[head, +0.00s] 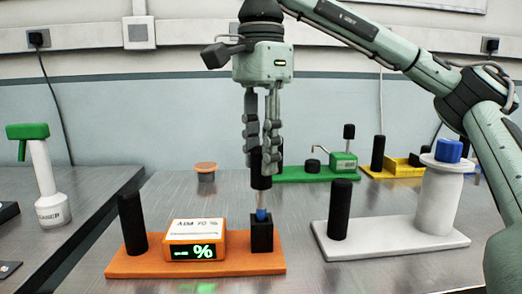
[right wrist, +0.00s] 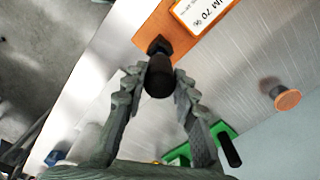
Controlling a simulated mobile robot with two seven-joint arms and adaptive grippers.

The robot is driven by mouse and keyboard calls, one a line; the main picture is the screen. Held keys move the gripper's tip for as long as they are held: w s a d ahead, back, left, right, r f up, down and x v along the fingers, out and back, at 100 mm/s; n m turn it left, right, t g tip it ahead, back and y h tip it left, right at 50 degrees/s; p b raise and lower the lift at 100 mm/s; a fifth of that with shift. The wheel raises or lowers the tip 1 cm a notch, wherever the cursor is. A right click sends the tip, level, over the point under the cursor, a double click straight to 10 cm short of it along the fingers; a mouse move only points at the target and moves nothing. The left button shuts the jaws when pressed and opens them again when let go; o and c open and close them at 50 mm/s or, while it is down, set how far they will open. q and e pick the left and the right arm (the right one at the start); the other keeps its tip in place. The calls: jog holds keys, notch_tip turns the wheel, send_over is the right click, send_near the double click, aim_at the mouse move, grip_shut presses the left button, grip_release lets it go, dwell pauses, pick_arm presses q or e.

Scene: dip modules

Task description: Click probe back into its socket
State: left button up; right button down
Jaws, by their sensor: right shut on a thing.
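The probe (head: 260,180) has a black handle, a thin pale shaft and a blue lower end. It stands upright over the black square socket (head: 262,238) on the orange module (head: 190,262). Its blue end is at the socket's mouth; I cannot tell how far it is inside. My right gripper (head: 262,150) points down and is shut on the probe's black handle. In the right wrist view the handle (right wrist: 159,84) sits between the fingertips (right wrist: 160,72), with the socket (right wrist: 158,46) just beyond it. My left gripper is not in view.
The orange module also bears a display box (head: 196,244) and a black post (head: 132,224). A white module (head: 390,240) stands to the right, green (head: 300,175) and yellow (head: 385,174) modules behind. An orange-topped knob (head: 205,168) stands behind. A green-and-white device (head: 46,185) is on the left table.

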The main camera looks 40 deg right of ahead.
aim_at(261, 184)
jog(key=shift+f, duration=0.5)
dwell(0.3)
jog(key=shift+f+b, duration=1.55)
jog(key=shift+f, duration=0.65)
dwell(1.2)
jog(key=c, duration=0.6)
grip_release()
jog(key=shift+o, duration=0.2)
